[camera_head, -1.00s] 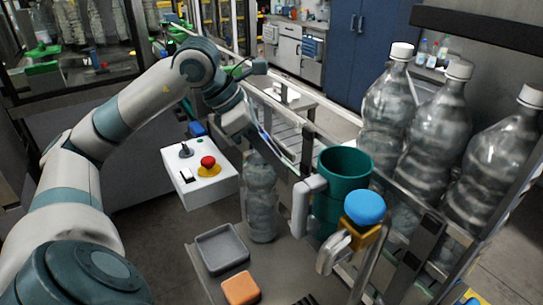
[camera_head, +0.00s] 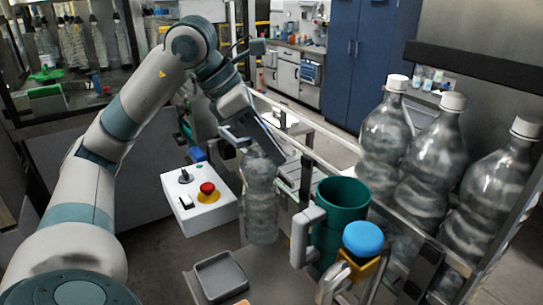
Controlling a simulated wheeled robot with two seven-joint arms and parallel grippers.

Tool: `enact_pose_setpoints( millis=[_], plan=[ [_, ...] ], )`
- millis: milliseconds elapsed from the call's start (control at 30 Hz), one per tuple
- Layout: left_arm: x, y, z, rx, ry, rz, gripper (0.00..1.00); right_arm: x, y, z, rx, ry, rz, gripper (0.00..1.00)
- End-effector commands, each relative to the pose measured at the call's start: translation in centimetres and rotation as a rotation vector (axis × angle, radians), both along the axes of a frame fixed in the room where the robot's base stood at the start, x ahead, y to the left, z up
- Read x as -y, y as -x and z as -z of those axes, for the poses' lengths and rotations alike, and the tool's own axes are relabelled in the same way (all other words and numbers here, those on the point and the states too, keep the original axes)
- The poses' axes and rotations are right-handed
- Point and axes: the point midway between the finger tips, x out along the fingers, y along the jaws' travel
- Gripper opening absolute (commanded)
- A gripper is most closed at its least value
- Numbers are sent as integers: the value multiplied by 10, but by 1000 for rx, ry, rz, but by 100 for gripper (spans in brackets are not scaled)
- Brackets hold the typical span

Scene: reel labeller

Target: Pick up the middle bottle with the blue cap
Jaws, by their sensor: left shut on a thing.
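My left gripper (camera_head: 262,148) is shut on the top of a clear plastic bottle (camera_head: 261,205), which hangs upright from it between the white control box and the green cup. The gripper hides this bottle's cap, so I cannot tell its colour. The bottle's base looks raised above the surface by the grey tray. Three larger clear bottles stand in a row at the right: one (camera_head: 386,135), a middle one (camera_head: 432,165) and one (camera_head: 497,185). Their visible caps are white. My right gripper is not in view.
A white control box (camera_head: 220,214) with a red button is left of the held bottle. A green cup (camera_head: 341,212) and a blue round top (camera_head: 363,238) on a yellow mount are close on its right. A grey tray (camera_head: 220,279) lies in front.

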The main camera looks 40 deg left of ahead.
Motion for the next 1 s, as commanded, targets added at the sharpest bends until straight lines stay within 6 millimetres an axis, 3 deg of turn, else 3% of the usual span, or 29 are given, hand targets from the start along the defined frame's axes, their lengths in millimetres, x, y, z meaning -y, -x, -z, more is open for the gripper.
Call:
enact_pose_setpoints(
  millis=[300, 1000],
  plan=[
    [0, 0, -15, 5, 2, 0, 0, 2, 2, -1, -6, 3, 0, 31],
    [0, 0, -17, 5, 2, 0, 0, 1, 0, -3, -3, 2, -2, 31]
  ],
)
